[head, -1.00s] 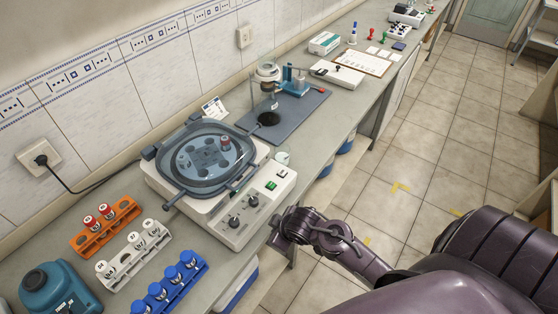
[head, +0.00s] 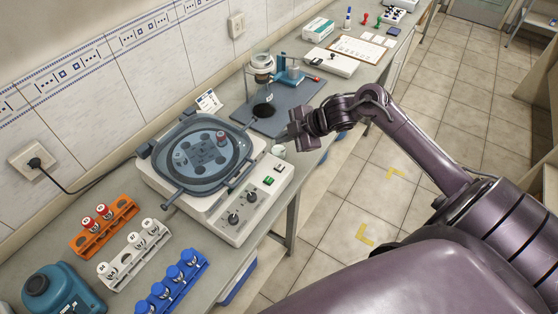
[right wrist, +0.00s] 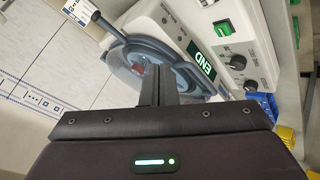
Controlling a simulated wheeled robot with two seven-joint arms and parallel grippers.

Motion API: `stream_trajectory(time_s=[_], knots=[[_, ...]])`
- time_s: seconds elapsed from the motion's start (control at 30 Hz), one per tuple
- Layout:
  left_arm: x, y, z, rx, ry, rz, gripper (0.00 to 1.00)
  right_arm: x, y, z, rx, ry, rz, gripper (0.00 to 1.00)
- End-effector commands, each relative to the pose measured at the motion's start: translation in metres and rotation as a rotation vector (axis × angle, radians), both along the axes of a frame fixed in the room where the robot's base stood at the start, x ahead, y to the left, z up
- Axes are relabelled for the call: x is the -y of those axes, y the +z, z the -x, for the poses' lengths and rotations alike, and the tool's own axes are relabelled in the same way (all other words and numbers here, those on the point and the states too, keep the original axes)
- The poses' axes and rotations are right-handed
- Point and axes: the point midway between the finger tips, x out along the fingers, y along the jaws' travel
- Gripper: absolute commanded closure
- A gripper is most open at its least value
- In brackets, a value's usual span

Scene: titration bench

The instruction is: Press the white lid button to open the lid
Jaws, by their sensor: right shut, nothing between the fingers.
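The centrifuge (head: 222,214) stands on the bench with its clear, grey-rimmed lid (head: 187,182) down over the rotor. A red-capped tube (head: 221,137) shows through the lid. Its front panel carries two dark knobs, a green display and a green switch (head: 268,181). A small pale spot at the panel's far end (head: 280,168) may be the white lid button; it is too small to be sure. My right gripper (head: 290,138) is shut and empty, above the bench edge beyond the panel. In the right wrist view its fingers (right wrist: 158,86) point towards the lid, and the display (right wrist: 200,61) reads END. My left gripper is out of view.
An orange rack (head: 104,228), a white rack (head: 133,256) and a blue rack (head: 172,284) hold tubes at the near left.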

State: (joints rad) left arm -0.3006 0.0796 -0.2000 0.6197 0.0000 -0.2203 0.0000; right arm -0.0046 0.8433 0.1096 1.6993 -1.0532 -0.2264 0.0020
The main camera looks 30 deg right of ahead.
Motion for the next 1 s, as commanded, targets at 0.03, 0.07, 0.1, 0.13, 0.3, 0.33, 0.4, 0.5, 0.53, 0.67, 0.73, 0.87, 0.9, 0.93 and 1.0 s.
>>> stream_trajectory(time_s=[0.03, 0.07, 0.1, 0.13, 0.3, 0.33, 0.4, 0.5, 0.53, 0.67, 0.73, 0.87, 0.9, 0.93, 1.0], knots=[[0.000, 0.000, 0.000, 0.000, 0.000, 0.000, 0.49, 0.000, 0.000, 0.000, 0.000, 0.000, 0.000, 1.00], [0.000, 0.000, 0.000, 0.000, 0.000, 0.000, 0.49, 0.000, 0.000, 0.000, 0.000, 0.000, 0.000, 1.00], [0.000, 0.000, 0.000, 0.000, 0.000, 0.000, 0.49, 0.000, 0.000, 0.000, 0.000, -0.001, -0.001, 1.00], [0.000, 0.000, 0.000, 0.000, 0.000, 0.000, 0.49, 0.000, 0.000, 0.000, 0.000, -0.001, -0.001, 1.00], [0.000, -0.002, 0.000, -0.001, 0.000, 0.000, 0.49, -0.001, -0.003, 0.000, 0.000, -0.001, -0.001, 1.00], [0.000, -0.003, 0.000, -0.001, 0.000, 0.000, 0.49, -0.001, -0.004, 0.000, 0.000, -0.001, -0.001, 1.00], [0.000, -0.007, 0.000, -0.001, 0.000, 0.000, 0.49, -0.001, -0.008, 0.000, 0.000, -0.001, -0.001, 1.00], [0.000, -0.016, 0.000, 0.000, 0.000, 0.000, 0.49, -0.001, -0.017, 0.000, 0.000, -0.002, -0.001, 1.00], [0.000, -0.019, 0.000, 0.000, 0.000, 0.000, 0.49, -0.001, -0.021, 0.000, 0.000, -0.002, -0.001, 1.00], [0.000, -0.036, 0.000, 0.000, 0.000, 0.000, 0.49, -0.001, -0.038, 0.000, 0.000, -0.001, -0.001, 1.00], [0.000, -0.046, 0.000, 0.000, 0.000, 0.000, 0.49, -0.001, -0.049, 0.000, 0.000, -0.002, -0.001, 1.00], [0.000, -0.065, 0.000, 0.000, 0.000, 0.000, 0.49, -0.001, -0.068, 0.000, 0.000, -0.002, -0.001, 1.00], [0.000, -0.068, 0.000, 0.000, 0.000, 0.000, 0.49, -0.001, -0.072, 0.000, 0.000, -0.002, 0.000, 1.00], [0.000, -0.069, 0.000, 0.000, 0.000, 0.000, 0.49, -0.001, -0.075, 0.000, -0.001, -0.001, 0.000, 1.00], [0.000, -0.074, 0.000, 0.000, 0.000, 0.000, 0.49, -0.001, -0.082, 0.000, -0.001, -0.001, 0.000, 1.00]])
